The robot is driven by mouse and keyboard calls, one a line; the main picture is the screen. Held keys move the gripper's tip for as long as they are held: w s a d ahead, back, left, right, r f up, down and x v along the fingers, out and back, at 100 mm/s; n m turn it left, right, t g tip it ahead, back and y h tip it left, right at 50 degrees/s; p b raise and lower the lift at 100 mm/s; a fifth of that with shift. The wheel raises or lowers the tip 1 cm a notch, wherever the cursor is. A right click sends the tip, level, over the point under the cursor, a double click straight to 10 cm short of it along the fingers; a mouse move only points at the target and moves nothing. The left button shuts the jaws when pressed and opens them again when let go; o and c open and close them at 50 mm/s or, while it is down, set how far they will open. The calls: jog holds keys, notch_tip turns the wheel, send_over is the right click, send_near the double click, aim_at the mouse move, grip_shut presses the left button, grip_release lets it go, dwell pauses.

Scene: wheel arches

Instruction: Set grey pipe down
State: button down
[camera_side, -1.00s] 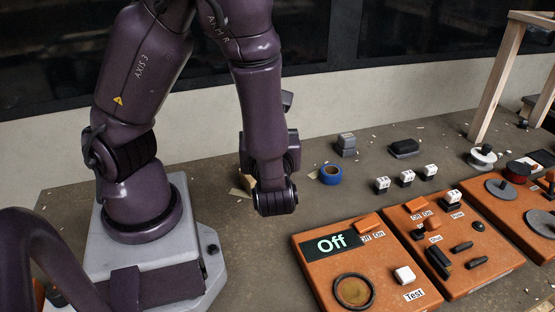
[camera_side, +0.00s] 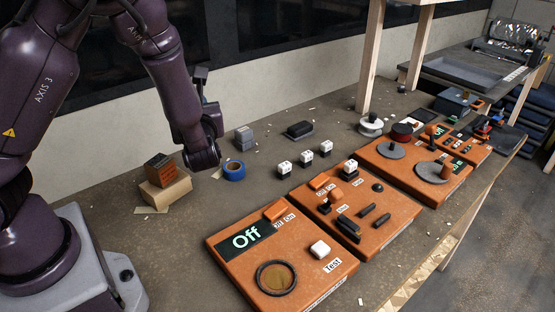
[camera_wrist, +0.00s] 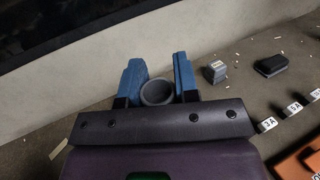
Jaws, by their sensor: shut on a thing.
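The grey pipe (camera_wrist: 157,92) shows in the wrist view as a short round tube, its open end facing the camera. My gripper (camera_wrist: 157,74) has its two blue fingers on either side of the pipe and is shut on it. The wrist housing hides the lower part of the pipe, and I cannot tell whether it touches the table.
An orange-black box (camera_side: 160,167) sits on a cardboard block (camera_side: 165,189) to the left. Orange panels (camera_side: 280,255) fill the front right.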

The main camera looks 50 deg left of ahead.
jog(key=w+m+t+h, duration=0.5)
jog(key=w+t, duration=0.2)
jog(key=w, duration=0.5)
jog(key=w+a+f, duration=0.3)
jog(key=w+f, duration=0.9)
jog(key=w, duration=0.1)
jog(key=shift+w+a+f, duration=0.15)
jog(key=shift+w+f, duration=0.05)
jog(key=shift+w, duration=0.1)
jog(key=shift+f, duration=0.15)
jog(key=c, duration=0.9)
grip_release()
jog(key=shift+o, duration=0.2)
